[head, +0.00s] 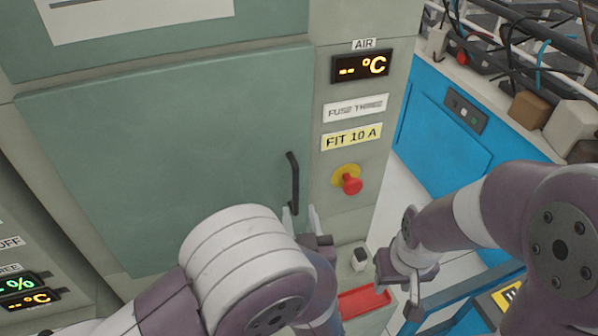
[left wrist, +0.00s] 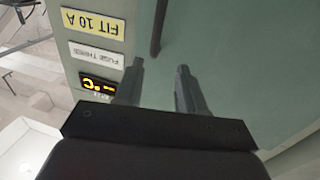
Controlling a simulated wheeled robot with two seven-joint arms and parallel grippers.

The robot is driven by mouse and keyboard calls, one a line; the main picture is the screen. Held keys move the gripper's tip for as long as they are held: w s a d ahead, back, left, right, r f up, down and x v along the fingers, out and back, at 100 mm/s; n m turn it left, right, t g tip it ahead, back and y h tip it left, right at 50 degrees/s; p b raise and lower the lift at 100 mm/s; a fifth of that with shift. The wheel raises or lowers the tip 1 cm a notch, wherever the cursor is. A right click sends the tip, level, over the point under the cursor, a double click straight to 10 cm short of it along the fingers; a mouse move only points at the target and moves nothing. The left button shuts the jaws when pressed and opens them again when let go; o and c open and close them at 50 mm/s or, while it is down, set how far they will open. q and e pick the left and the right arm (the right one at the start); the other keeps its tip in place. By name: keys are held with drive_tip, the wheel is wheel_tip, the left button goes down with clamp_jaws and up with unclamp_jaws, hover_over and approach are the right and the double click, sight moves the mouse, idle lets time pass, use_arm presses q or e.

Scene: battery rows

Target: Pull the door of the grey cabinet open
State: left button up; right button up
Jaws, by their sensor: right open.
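The grey cabinet (head: 345,225) has a wide grey-green door (head: 160,150), which looks shut. A black upright bar handle (head: 293,180) is on the door's right side; it also shows in the left wrist view (left wrist: 158,30). My left gripper (head: 302,212) is at the handle's lower end, with its fingers apart. In the left wrist view the handle lies just ahead of my left gripper (left wrist: 160,65), in line with the gap between the fingertips. I cannot tell whether they touch. My right gripper (head: 397,290) is open, to the right and away from the door.
The panel right of the door carries an AIR display (head: 361,67), labels and a red knob on yellow (head: 348,181). A red tray (head: 363,302) lies low by the cabinet. A blue cabinet (head: 440,130) with cables above stands to the right.

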sight(296, 180)
use_arm(q)
drive_tip(key=w+p, duration=0.3)
drive_tip(key=w, duration=0.7)
drive_tip(key=shift+w+a, duration=0.1)
drive_tip(key=shift+w, duration=0.1)
drive_tip(key=shift+w+a, duration=0.35)
drive_tip(key=shift+w, duration=0.05)
drive_tip(key=shift+w+d+f, duration=0.15)
drive_tip(key=shift+w+d, duration=0.05)
drive_tip(key=shift+w, duration=0.05)
clamp_jaws()
